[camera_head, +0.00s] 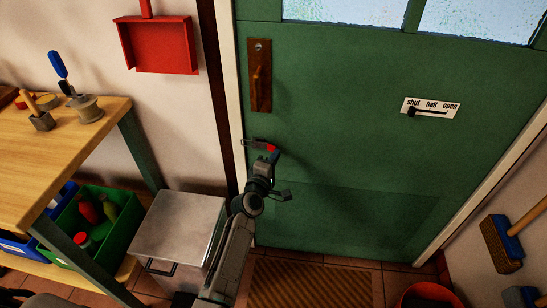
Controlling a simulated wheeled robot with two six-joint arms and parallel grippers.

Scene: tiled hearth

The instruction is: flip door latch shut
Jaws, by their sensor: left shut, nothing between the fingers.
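The green door (340,150) fills the middle and right. A small metal latch (255,143) with a red end sits at its left edge, below the brown handle plate (260,75). My left gripper (273,153) is shut and empty, with its tip at the red end of the latch and partly covering it. I cannot tell whether they touch. A white label (431,103) reading "shut half open" is on the door at right, with a black slider whose knob is under "shut". My right gripper is out of view.
A wooden bench (100,125) stands at left, over a green crate (125,240). A metal box (180,225) stands beside my left arm. A brown mat (310,285) and a red bucket (430,292) are on the floor. The door front right of my gripper is clear.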

